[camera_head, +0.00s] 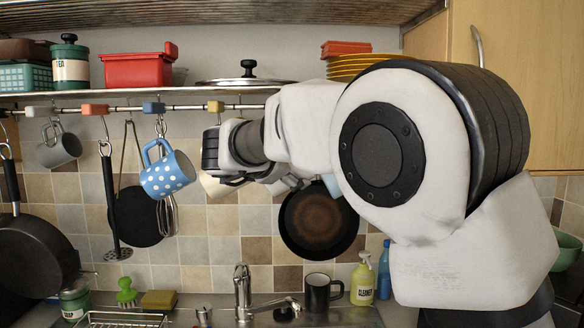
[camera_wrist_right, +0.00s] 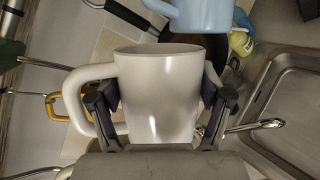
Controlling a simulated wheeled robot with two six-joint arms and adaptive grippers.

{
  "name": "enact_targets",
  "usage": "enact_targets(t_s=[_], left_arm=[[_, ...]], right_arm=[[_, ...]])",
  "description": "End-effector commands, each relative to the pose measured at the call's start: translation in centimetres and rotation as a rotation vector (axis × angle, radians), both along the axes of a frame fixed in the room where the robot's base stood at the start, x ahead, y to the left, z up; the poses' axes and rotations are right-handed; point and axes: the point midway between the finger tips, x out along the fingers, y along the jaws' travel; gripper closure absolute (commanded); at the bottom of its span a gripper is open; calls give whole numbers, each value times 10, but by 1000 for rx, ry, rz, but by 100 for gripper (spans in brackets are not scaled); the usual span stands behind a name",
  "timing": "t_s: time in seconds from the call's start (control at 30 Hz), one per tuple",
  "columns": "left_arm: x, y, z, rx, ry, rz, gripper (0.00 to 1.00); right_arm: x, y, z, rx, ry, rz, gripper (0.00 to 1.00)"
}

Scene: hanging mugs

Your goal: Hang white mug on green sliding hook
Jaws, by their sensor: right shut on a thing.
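The white mug (camera_wrist_right: 160,95) is between the fingers of my right gripper (camera_wrist_right: 160,105) in the right wrist view, its handle to the left. In the head view my right gripper (camera_head: 225,165) is below the rail near the yellow hook, and a pale part of the mug (camera_head: 214,186) shows under it. The gripper is shut on the mug. I cannot make out the green sliding hook in the head view, where my arm covers the rail's right part. A dark green piece (camera_wrist_right: 10,55) is at the left edge of the wrist view; I cannot tell if it is the hook. My left gripper is out of view.
A blue dotted mug (camera_head: 167,174) hangs close left of my gripper. A light blue mug (camera_wrist_right: 205,14) and a pan (camera_head: 318,220) are nearby.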

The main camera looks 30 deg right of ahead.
Motion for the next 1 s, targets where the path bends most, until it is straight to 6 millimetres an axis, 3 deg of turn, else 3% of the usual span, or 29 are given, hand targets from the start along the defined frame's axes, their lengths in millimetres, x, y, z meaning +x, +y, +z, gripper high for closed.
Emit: enact_targets(t_s=[1.0], left_arm=[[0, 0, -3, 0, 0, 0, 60]], right_arm=[[14, -9, 1, -2, -5, 1, 92]])
